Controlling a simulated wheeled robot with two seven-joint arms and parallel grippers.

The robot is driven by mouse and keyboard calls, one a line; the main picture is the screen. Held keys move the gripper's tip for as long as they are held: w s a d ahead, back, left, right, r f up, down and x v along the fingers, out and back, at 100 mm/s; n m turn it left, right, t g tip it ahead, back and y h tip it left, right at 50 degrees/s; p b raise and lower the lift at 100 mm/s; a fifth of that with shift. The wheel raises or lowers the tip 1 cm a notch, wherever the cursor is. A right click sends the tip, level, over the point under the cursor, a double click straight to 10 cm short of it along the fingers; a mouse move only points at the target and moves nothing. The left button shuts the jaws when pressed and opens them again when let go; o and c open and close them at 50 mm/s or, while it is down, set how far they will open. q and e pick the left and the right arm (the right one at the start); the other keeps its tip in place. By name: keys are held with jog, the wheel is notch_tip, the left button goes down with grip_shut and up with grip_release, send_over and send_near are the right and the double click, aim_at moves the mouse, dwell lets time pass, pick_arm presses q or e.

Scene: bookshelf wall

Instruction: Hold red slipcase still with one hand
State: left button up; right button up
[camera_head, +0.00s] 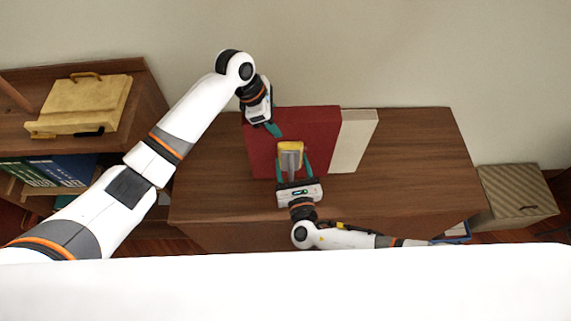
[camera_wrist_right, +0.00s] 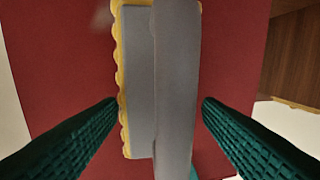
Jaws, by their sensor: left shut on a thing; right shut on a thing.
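The red slipcase (camera_head: 322,128) stands on the wooden cabinet top; its red face fills much of the right wrist view (camera_wrist_right: 60,75). My left gripper (camera_head: 271,126) is at its upper left part, shut on it; the contact is partly hidden. My right gripper (camera_head: 294,164) is in front of the red face, shut on a grey piece with a yellow edge (camera_head: 291,147). In the right wrist view the grey piece (camera_wrist_right: 175,90) lies between the two dark green fingers, with a wavy yellow border on its left, in front of the red face.
A cream book or box (camera_head: 356,135) stands right beside the slipcase. The cabinet top (camera_head: 425,150) is clear to the right. A shelf with a yellow box (camera_head: 85,103) and binders (camera_head: 62,168) is at left; a striped box (camera_head: 515,192) is at right. A wall stands behind.

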aim_at(282, 166)
jog(key=shift+w+d, duration=0.2)
jog(key=shift+d, duration=1.5)
jog(key=shift+s+d, duration=0.1)
jog(key=shift+d, duration=1.2)
jog(key=shift+a+f, duration=0.1)
jog(key=shift+f, duration=1.7)
jog(key=shift+a, duration=4.15)
